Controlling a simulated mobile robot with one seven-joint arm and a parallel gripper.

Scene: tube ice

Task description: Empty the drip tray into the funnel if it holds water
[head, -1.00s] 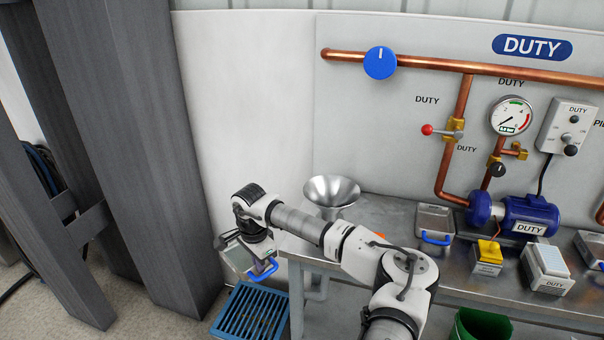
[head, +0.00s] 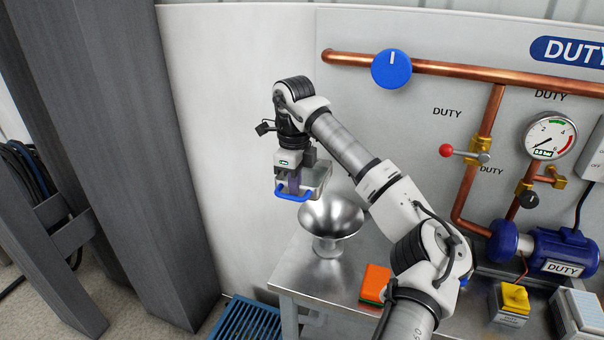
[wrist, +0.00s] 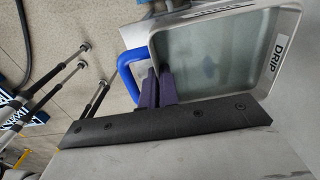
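The metal drip tray (head: 319,178) hangs in the air by its blue handle (head: 294,196), just above and left of the steel funnel (head: 331,222). My gripper (head: 293,184) points down and is shut on the handle. In the wrist view the tray (wrist: 292,58) has a "DRIP" label, and its handle (wrist: 127,76) passes by the dark fingers (wrist: 158,86). A smooth grey-green surface inside it looks like water, though I cannot be certain. The tray looks about level. The funnel stands upright at the bench's left end.
An orange sponge (head: 375,283) lies on the steel bench (head: 330,290), right of the funnel. Copper pipes, a gauge (head: 550,137) and a blue pump (head: 560,250) are to the right. A blue floor grate (head: 246,322) lies below left; grey posts stand further left.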

